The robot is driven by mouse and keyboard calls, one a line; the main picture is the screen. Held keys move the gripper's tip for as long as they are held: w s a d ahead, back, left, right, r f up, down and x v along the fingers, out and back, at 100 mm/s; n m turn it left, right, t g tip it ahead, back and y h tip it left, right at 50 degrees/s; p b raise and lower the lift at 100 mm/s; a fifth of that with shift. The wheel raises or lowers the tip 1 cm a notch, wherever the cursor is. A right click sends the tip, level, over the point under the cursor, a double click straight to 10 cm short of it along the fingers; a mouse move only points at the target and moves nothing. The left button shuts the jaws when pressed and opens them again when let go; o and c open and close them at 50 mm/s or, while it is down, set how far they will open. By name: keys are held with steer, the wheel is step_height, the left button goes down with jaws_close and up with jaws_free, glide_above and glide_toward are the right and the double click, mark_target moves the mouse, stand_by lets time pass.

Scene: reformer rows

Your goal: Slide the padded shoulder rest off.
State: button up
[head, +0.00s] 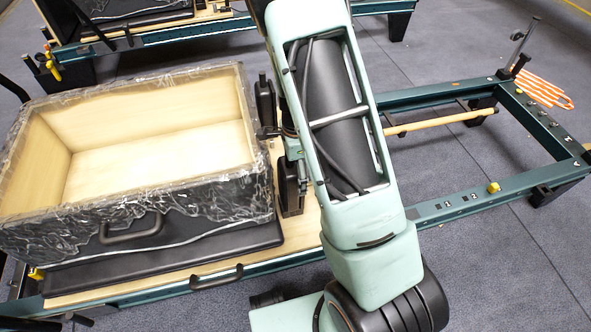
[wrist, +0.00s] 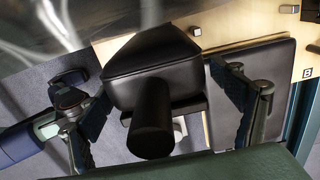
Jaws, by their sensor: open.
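The padded shoulder rest (wrist: 155,68) is a black block with rounded edges in the middle of the wrist view. A thick black cylinder (wrist: 152,120) on it points toward the camera. My gripper (wrist: 158,88) is open, with one dark finger left of the rest and the other to its right. Gaps show on both sides, so neither finger visibly grips it. In the head view, dark upright pieces stand beside the box, one upper (head: 265,102) and one lower (head: 290,185). My arm covers much of that area, and I cannot make out the gripper's fingers there.
A large wooden box (head: 150,150) in clear wrap sits on the reformer carriage, left of my arm. The teal reformer frame (head: 455,200) runs to the right, with a wooden bar (head: 440,122) across it. An orange coil (head: 540,88) lies at the far right. Another reformer stands behind.

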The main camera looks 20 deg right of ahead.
steer(key=shift+r, duration=0.1)
steer(key=c, duration=1.7)
steer(key=shift+r+p, duration=2.95)
steer(key=shift+r, duration=0.3)
steer(key=shift+c, duration=0.2)
